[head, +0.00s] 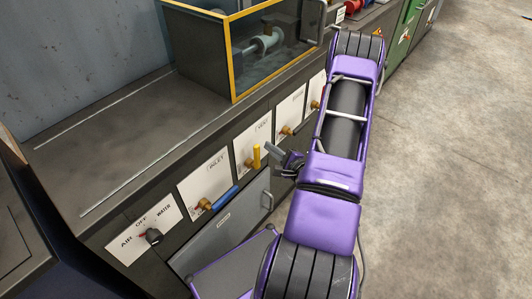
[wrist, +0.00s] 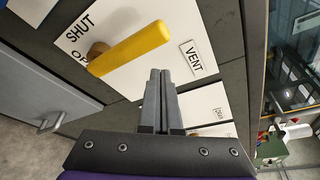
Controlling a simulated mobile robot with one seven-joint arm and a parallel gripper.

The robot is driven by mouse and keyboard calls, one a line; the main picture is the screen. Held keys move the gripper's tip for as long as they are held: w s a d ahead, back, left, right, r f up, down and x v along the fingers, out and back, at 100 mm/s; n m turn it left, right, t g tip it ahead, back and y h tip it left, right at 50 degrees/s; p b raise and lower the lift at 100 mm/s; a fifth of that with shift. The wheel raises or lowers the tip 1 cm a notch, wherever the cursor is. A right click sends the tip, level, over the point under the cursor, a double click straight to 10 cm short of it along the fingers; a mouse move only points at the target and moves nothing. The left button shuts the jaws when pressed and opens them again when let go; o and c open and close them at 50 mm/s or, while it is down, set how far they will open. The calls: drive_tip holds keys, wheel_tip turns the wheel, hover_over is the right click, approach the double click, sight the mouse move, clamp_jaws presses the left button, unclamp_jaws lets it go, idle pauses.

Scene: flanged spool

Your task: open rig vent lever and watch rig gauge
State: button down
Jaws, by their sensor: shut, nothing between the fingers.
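The yellow vent lever (head: 257,157) sits on a white panel marked VENT (head: 262,127) on the bench front, and stands roughly upright in the head view. In the wrist view the lever (wrist: 130,48) slants across the panel from its brass pivot, with SHUT and a partly covered OP... label beside the pivot. My gripper (head: 270,148) is just right of the lever; in the wrist view its fingers (wrist: 160,74) are together, empty, below the lever's free end. They look close to it; I cannot tell whether they touch. No gauge is readable.
A blue lever (head: 222,198) is on the INLET panel to the left, with an AIR/OFF/WATER selector (head: 153,237) beyond. More brass valves (head: 287,131) lie to the right. A glass case (head: 258,55) holds the spool above. A grey door with a handle (head: 268,200) is below.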

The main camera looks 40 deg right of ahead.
drive_tip(key=s, duration=0.9)
drive_tip(key=shift+s+d, duration=0.35)
drive_tip(key=shift+d, duration=0.05)
